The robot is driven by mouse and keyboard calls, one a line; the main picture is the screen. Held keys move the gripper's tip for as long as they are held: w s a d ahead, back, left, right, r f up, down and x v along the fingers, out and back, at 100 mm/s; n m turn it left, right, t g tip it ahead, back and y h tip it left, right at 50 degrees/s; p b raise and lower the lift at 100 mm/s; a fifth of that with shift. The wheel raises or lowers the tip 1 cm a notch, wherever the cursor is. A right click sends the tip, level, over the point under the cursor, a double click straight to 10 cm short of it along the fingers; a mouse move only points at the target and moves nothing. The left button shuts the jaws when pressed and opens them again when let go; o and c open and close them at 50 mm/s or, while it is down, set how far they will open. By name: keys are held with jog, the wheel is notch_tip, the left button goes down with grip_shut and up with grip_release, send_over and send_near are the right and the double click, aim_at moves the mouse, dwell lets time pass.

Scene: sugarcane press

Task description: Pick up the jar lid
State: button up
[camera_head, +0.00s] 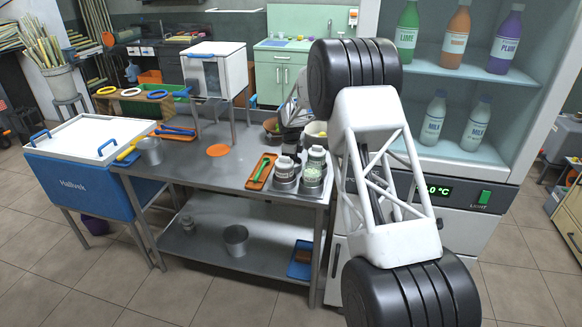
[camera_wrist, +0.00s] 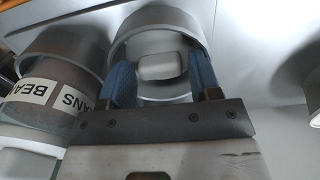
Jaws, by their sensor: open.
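In the head view two lidded jars stand side by side at the front right of the steel table, a left jar (camera_head: 285,167) and a right jar (camera_head: 316,160), each in a metal cup. In the wrist view a jar labelled BEANS (camera_wrist: 45,95) is at the left, with a pale round lid (camera_wrist: 30,140) towards the camera. My gripper (camera_wrist: 160,82) is open, its blue fingers on either side of a round grey metal cup (camera_wrist: 155,22). A pale rounded shape shows inside the cup. I cannot tell whether the fingers touch anything.
An orange disc (camera_head: 218,150) and an orange tray (camera_head: 260,171) with a green tool lie left of the jars. A bowl (camera_head: 272,127) is behind them. A tall bottle cabinet (camera_head: 480,130) stands at the right. The table's middle is mostly clear.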

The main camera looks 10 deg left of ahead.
jog(key=c, duration=0.7)
jog(key=shift+r, duration=0.1)
jog(key=shift+r, duration=4.9)
jog(key=shift+s+d+r, duration=0.95)
jog(key=shift+s+d, duration=0.8)
jog(key=shift+s+d+r, duration=1)
jog(key=shift+s+d, duration=0.75)
jog(key=shift+s+d+r, duration=0.95)
jog(key=shift+s+d, duration=0.8)
